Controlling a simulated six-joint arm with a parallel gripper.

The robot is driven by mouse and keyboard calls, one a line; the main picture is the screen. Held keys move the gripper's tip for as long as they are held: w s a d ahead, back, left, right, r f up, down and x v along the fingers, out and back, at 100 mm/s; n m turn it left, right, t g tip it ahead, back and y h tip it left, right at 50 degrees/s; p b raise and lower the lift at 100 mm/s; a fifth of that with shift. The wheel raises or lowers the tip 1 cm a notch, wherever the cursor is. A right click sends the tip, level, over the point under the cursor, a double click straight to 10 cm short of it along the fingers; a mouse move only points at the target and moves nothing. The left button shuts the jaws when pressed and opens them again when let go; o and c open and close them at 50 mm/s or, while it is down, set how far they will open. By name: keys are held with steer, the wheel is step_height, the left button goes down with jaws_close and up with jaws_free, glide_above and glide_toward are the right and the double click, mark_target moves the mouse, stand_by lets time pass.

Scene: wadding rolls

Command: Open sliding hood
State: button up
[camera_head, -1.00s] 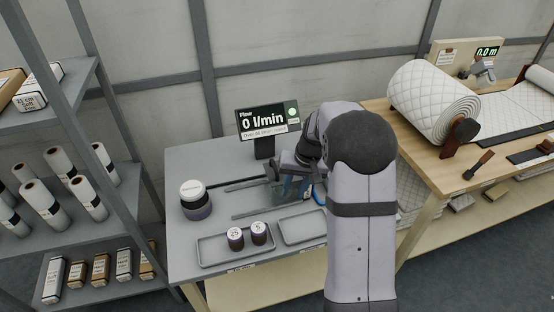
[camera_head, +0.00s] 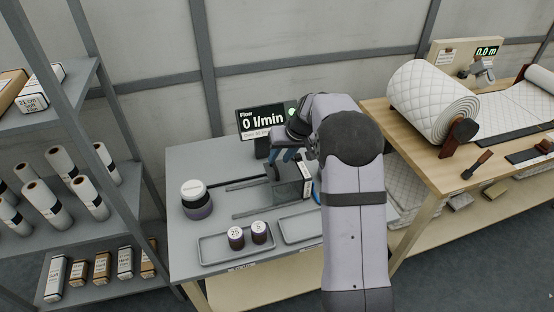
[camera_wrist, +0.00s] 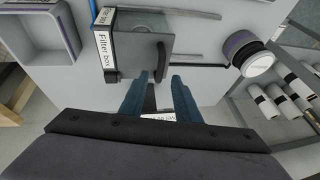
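The grey see-through hood (camera_head: 290,186) stands over the filter box at the right end of two dark rails (camera_head: 262,208) on the grey table. In the wrist view the hood (camera_wrist: 138,48) has a dark upright handle on its right face and sits beside the white "Filter box" label (camera_wrist: 103,48). My gripper (camera_head: 282,156) is above and behind the hood, near the flow display. In the wrist view my gripper (camera_wrist: 160,78) has its two blue fingers apart with nothing held between them. The fingertips appear close to the hood's handle side; contact cannot be told.
The flow display (camera_head: 262,121) reads 0 l/min behind the hood. A purple-and-white round container (camera_head: 196,199) stands left of the rails. A tray (camera_head: 216,250) with two small dark weights is in front. The rails left of the hood are clear.

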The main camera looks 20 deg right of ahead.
mark_target(275, 165)
steer(key=shift+p+x, duration=0.55)
steer(key=shift+x, duration=1.3)
jaws_close()
